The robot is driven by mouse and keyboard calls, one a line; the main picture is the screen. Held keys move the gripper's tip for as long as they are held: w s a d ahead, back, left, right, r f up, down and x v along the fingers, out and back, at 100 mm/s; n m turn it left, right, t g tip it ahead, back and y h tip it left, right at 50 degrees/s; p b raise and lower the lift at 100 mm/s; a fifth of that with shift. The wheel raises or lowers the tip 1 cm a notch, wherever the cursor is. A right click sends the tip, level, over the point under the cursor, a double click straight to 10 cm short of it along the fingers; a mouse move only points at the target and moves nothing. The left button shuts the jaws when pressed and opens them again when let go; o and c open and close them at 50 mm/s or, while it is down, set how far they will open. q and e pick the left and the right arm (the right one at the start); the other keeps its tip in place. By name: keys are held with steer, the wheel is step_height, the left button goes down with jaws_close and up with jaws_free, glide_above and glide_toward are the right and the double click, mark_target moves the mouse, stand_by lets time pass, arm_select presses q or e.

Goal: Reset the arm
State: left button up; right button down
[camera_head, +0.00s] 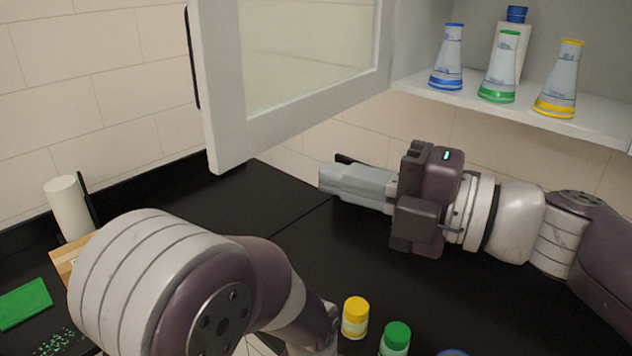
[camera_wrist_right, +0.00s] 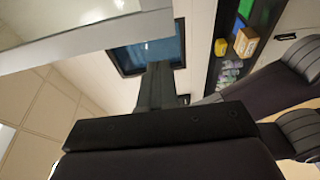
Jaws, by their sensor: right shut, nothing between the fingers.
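My right gripper (camera_head: 345,183) reaches in from the right of the head view, over the black counter and below the open cabinet. Its fingers are together and hold nothing; they point left. In the right wrist view the dark gripper body (camera_wrist_right: 160,125) fills the lower middle. My left arm crosses the lower left of the head view, and its gripper is out of sight.
A glass cabinet door (camera_head: 228,110) hangs open above the counter (camera_head: 280,225). Blue (camera_head: 447,62), green (camera_head: 499,70) and yellow (camera_head: 562,80) flasks stand on the shelf. Yellow-capped (camera_head: 355,318) and green-capped (camera_head: 395,340) jars stand at the front. A green cloth-like sheet (camera_head: 22,304) lies left.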

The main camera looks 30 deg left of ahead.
steer(key=w+d+f+m+t+h, duration=0.35)
steer(key=w+d+m+t, duration=0.35)
steer(key=w+m+t, duration=0.5)
steer(key=w+d+f+m+h, duration=0.2)
steer(key=d+f+m+h, duration=0.25)
steer(key=f, duration=0.25)
steer(key=w+d+f+m+h, duration=0.35)
steer(key=d+f+m, duration=0.25)
steer(key=f, duration=0.2)
steer(key=s+d+f+m+g+h, duration=0.2)
steer(key=s+d+f+m, duration=0.1)
steer(key=d+f, duration=0.25)
steer(key=s+d+f+m+g+h, duration=0.25)
steer(key=d+f+m, duration=0.2)
steer(key=f, duration=0.25)
arm_select(q)
steer(key=shift+d+f+b, duration=0.5)
steer(key=shift+d+f, duration=0.05)
steer(key=shift+f, duration=0.05)
arm_select(e)
steer(key=s+d+f+m+g+h, duration=0.1)
steer(key=s+d+f+m+g, duration=0.5)
steer(key=s+f, duration=0.4)
steer(key=s+d, duration=0.1)
steer(key=s, duration=0.2)
steer(key=shift+d+f+h, duration=0.35)
steer(key=shift+d+h, duration=0.05)
